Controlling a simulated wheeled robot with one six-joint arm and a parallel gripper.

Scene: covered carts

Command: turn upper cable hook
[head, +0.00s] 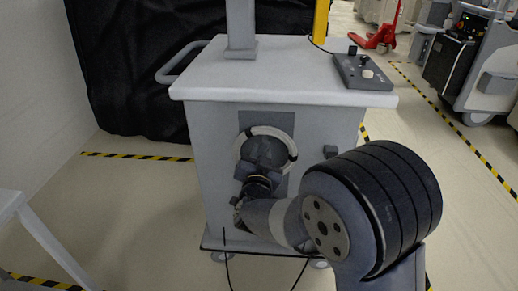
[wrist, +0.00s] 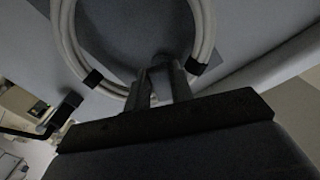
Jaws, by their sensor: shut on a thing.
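A pale coil of cable (head: 286,142) with dark ties hangs on the grey front of the cart. It also shows in the wrist view (wrist: 66,38), curving around both sides of my gripper. My gripper (wrist: 162,80) is at the coil, with its two fingers shut on a small dark grey piece (wrist: 160,72) that looks like a cable hook. The fingers and my wrist hide much of this piece, so its angle is hard to tell. In the head view my own arm covers the gripper tips and the lower part of the coil.
The cart's white top (head: 290,80) carries a grey post (head: 240,25) and a control box (head: 362,72) with knobs. A black cable hangs below. A black cover (head: 130,70) stands behind.

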